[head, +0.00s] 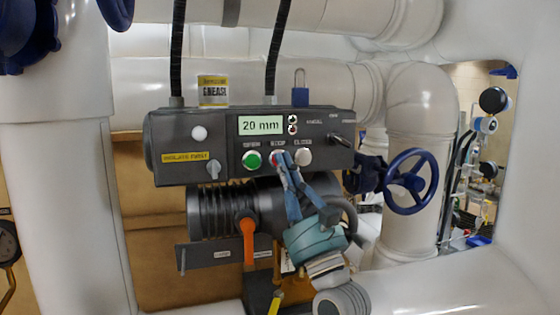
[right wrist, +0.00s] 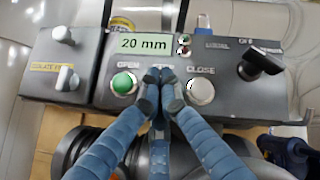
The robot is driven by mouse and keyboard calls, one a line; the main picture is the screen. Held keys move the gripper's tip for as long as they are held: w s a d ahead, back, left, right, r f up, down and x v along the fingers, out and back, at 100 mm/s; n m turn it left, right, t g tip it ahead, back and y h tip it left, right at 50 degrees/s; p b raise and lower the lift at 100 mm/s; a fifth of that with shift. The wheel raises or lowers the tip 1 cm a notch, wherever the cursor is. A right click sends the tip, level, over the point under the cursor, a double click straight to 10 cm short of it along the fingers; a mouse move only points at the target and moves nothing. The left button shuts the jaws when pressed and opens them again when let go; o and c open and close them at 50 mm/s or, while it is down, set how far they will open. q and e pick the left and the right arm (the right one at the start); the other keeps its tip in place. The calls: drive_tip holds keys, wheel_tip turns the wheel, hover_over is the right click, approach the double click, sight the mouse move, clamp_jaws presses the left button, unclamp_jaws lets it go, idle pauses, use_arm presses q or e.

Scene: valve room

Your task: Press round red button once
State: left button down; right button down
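The control box (head: 220,125) is dark grey, with a display reading "20 mm". The round red button (head: 273,157) under the STOP label is mostly hidden behind my fingertips; only a sliver of red shows at their left. My right gripper (head: 282,158) reaches up from below with its blue fingers drawn together, tips at the button. Whether they touch it I cannot tell. In the right wrist view the gripper (right wrist: 160,77) is shut, with tips between the green and white buttons, and the red button is hidden. My left gripper is not in view.
A green button (head: 251,160) is left of the fingertips and a white button (head: 303,157) is close on their right. A black lever handle (head: 341,140) sticks out at the box's right. A blue handwheel (head: 411,181) and an orange handle (head: 248,240) are nearby.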

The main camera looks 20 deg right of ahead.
drive_tip(key=shift+s, duration=0.1)
idle(0.3)
drive_tip(key=shift+s, duration=0.7)
drive_tip(key=s+p, duration=0.2)
drive_tip(key=s, duration=0.3)
drive_tip(key=shift+d, duration=0.1)
idle(0.5)
